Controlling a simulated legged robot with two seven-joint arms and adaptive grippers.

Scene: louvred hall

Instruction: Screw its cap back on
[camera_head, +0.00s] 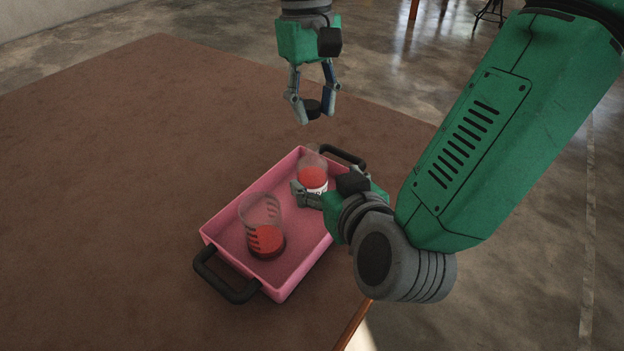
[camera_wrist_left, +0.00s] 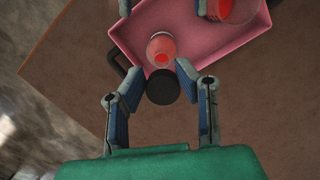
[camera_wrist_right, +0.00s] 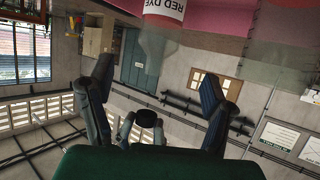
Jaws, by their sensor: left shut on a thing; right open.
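A clear bottle with red contents (camera_head: 313,176) stands upright in the pink tray (camera_head: 222,241). It shows uncapped in the left wrist view (camera_wrist_left: 161,48), and its label reads RED DYE in the right wrist view (camera_wrist_right: 165,14). My left gripper (camera_head: 312,106) is shut on the black cap (camera_wrist_left: 162,90) and holds it in the air, apart from the bottle and beyond it in the head view. My right gripper (camera_head: 307,196) is open, low at the bottle's near side. Its fingers are spread to either side and do not grip it; my own wrist hides part of them.
A clear beaker with red liquid (camera_head: 264,240) stands in the tray's near half. The tray has black handles (camera_head: 226,277) at both ends and rests on a brown table (camera_head: 110,150). The table is clear to the left. My right forearm covers the right side.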

